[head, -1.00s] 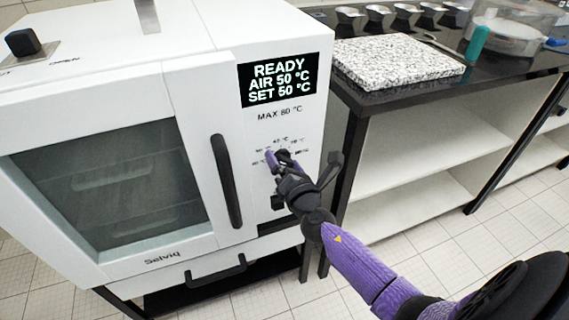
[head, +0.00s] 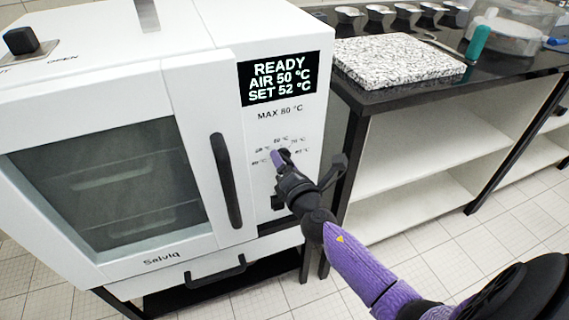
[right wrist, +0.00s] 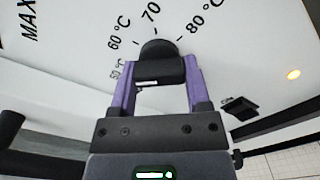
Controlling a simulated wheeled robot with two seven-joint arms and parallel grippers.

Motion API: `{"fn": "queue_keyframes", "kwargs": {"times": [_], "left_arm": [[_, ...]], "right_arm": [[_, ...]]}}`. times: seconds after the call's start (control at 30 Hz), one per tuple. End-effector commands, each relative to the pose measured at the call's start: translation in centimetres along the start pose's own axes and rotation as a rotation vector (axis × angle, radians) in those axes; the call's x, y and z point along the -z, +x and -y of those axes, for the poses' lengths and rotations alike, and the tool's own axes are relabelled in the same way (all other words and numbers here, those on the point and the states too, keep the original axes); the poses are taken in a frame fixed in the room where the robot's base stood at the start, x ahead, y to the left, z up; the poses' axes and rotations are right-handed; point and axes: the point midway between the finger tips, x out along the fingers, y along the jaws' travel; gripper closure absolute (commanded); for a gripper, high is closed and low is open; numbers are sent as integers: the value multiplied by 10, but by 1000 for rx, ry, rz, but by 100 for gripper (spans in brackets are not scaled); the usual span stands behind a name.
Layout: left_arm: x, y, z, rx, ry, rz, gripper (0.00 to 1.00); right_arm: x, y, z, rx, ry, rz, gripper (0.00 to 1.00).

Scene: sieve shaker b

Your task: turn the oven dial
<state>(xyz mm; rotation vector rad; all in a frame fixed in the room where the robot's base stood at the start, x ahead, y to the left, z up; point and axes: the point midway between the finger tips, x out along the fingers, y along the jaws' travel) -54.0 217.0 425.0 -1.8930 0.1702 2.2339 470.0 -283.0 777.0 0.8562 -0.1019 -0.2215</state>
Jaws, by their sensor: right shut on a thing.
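My right gripper (head: 281,158) is at the dial on the oven's front, below the MAX 80 °C print. In the right wrist view its two purple fingers (right wrist: 158,85) are shut on the dial, one at each side. In the head view the gripper mostly hides the dial. My left gripper is not in view.
The oven's glass door (head: 100,190) with its black vertical handle (head: 226,180) is shut, left of the dial. A dark-topped bench (head: 400,95) with a speckled slab (head: 398,60) stands at the right. Open floor shows at the lower right.

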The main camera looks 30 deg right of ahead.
Motion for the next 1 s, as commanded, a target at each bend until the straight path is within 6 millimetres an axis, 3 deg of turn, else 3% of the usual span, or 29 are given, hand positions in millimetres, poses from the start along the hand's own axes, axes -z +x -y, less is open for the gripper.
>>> {"fn": "queue_keyframes", "kwargs": {"times": [0.6, 1.0], "left_arm": [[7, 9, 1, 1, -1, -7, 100], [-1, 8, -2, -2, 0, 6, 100]], "right_arm": [[0, 0, -1, 1, 515, -2, 97], [0, 0, -2, 1, 686, -2, 97]]}}
